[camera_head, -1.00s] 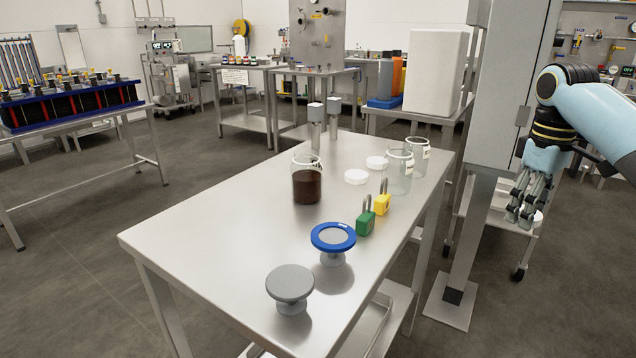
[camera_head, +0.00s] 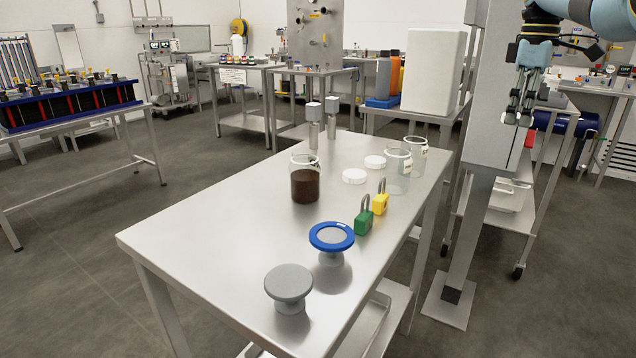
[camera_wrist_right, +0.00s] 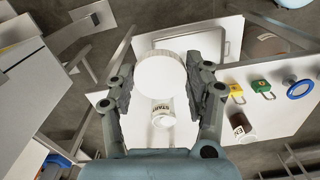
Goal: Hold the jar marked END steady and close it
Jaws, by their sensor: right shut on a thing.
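My right gripper (camera_head: 518,118) hangs high to the right of the steel table, beside the grey column. In the wrist view its fingers (camera_wrist_right: 161,85) are shut on a white round lid (camera_wrist_right: 160,73). Beyond the lid lies a jar whose label reads START (camera_wrist_right: 163,112). A jar with dark brown contents (camera_wrist_right: 240,127) shows a partly readable label starting with E; a brown-filled jar (camera_head: 305,186) stands upright and uncapped on the table. Two clear open jars (camera_head: 397,172) (camera_head: 416,157) stand near the right edge. Two white lids (camera_head: 354,176) (camera_head: 375,162) lie on the table. My left gripper is not in view.
A green padlock (camera_head: 363,222) and a yellow padlock (camera_head: 380,204) stand near the right edge. A blue-rimmed round stand (camera_head: 332,238) and a grey one (camera_head: 289,284) are at the front. Two metal posts (camera_head: 314,130) (camera_head: 332,118) rise at the back.

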